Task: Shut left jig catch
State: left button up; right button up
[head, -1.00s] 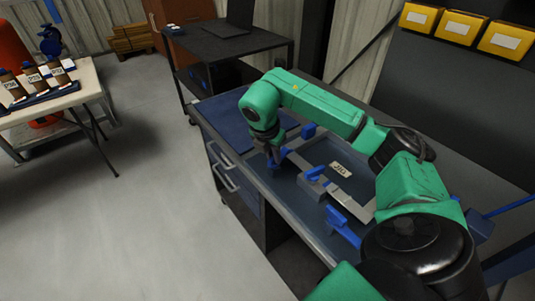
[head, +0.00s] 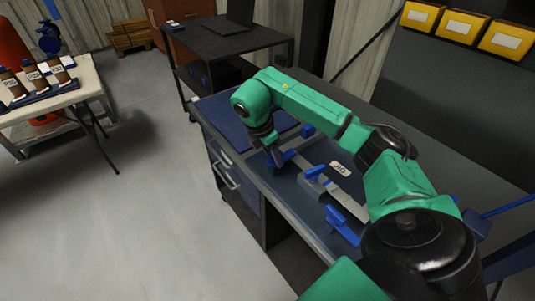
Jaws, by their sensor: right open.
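The jig (head: 353,204), a pale frame with a small tag on it, lies on the dark top of the blue workbench. Blue catches sit around it. The left catch (head: 285,157) is at the jig's left end, beside my right gripper's fingers. Another catch (head: 315,172) is at the middle and a larger one (head: 342,225) at the near end. My right gripper (head: 275,159) points down at the left catch. It is open, and its fingertips are small and partly hidden, so I cannot tell whether they touch the catch. My left gripper is out of view.
A blue mat (head: 225,118) covers the bench's far left end. A small blue block (head: 307,130) sits behind the jig. A dark cart (head: 235,42) with a laptop stands beyond. Yellow bins (head: 460,28) hang at upper right. A table (head: 75,93) with bottles stands left. Floor between is clear.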

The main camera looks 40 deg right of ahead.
notch_tip(320, 180, up, 9)
jog(key=p, duration=0.6)
jog(key=shift+s+f, duration=0.1)
jog(key=shift+f, duration=0.2)
